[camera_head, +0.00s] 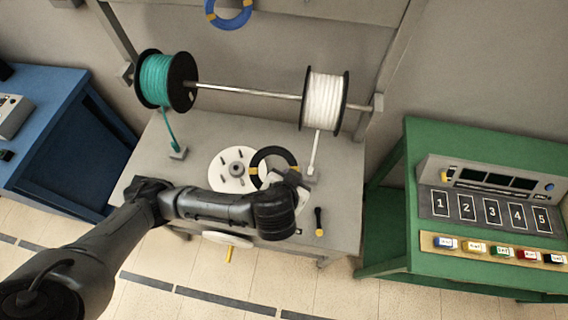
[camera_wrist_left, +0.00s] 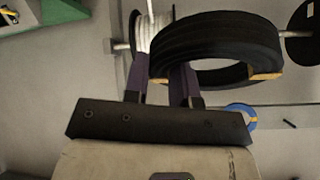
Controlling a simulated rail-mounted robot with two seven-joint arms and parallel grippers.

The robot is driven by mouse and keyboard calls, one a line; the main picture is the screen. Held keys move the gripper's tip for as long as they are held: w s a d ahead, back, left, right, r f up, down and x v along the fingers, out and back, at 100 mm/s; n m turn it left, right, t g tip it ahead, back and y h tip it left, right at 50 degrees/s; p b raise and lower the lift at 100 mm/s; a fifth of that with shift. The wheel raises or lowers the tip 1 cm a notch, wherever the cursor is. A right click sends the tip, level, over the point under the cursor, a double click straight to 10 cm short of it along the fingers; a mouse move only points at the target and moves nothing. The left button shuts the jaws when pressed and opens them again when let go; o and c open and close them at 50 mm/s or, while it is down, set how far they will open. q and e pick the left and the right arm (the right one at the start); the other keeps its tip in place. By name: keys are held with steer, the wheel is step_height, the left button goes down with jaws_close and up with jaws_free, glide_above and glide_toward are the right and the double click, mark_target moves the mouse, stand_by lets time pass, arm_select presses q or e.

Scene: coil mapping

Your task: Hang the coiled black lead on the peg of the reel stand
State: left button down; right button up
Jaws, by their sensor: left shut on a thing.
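The coiled black lead (camera_head: 272,152) is a black ring with yellow bands. My left gripper (camera_head: 285,178) is shut on the ring's near side and holds it over the grey table. In the left wrist view the coil (camera_wrist_left: 215,38) fills the upper middle, with the purple fingers (camera_wrist_left: 160,85) at its left side. The reel stand (camera_head: 240,92) carries a teal reel (camera_head: 155,80) and a white reel (camera_head: 325,100) on a bar. A short dark rod (camera_wrist_left: 289,124), possibly a peg, shows on the back in the wrist view. My right gripper is not in view.
A blue coil (camera_head: 228,20) hangs high on the stand. A white disc (camera_head: 226,165) and a black-and-yellow tool (camera_head: 319,221) lie on the grey table (camera_head: 338,205). A green console bench (camera_head: 400,235) stands right, a blue bench (camera_head: 70,120) left.

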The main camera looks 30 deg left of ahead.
arm_select(q)
steer(key=w+d+r+t+y+p, duration=0.25)
steer(key=w+r+p, duration=0.4)
steer(key=p, duration=0.75)
steer(key=w+a+r+m+t+h, duration=0.3)
steer(key=w+a, duration=0.1)
steer(key=w, duration=0.3)
steer(key=w+a+r+m+t+h, duration=0.2)
steer(key=w+a+r+m+h, duration=0.15)
steer(key=w, duration=0.25)
step_height(320, 180, up, 5)
steer(key=t+h, duration=0.1)
steer(key=t, duration=0.2)
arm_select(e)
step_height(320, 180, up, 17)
arm_select(q)
steer(key=w+a+b, duration=0.4)
steer(key=w+b, duration=0.5)
steer(key=w, duration=0.3)
steer(key=shift+a+f, duration=0.2)
steer(key=shift+f, duration=0.15)
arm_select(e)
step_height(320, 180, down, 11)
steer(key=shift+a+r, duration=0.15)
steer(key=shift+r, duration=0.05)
